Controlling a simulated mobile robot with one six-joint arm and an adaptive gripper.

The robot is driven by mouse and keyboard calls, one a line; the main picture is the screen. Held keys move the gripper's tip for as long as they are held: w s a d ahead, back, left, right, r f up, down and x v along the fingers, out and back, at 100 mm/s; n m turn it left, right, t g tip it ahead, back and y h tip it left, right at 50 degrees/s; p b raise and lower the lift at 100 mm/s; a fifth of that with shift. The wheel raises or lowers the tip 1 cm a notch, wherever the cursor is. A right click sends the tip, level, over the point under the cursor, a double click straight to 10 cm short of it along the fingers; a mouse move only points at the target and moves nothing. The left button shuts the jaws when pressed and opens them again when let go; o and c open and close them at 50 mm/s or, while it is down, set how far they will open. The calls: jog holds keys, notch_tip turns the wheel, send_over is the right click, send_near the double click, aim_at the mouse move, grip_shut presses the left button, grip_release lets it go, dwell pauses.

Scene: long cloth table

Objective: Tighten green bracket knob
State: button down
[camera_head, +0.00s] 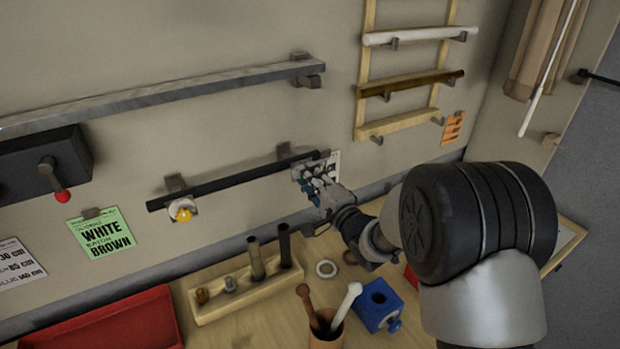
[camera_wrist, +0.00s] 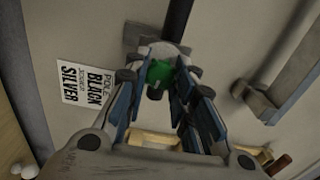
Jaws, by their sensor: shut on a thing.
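The green knob (camera_wrist: 158,74) sits on a grey bracket (camera_wrist: 165,49) at the end of a black pole (camera_head: 235,179) on the wall. It shows between my gripper's fingers (camera_wrist: 160,88) in the wrist view. My gripper (camera_head: 311,182) is at the pole's right end in the head view and is shut on the knob. There the fingers hide the knob and most of this bracket. The pole's left end is at another bracket with a yellow knob (camera_head: 183,213). A card (camera_wrist: 86,82) reading POLE BLACK, SILVER is beside the bracket.
Below, the table holds a wooden block (camera_head: 247,293) with pegs, a cup (camera_head: 326,338) with two sticks, a blue block (camera_head: 377,304) and a red tray (camera_head: 110,325). A grey rail (camera_head: 190,88) runs above. A wooden ladder rack (camera_head: 366,70) stands at upper right.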

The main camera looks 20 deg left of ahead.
jog(key=c, duration=1.3)
grip_release()
jog(key=v, duration=1.2)
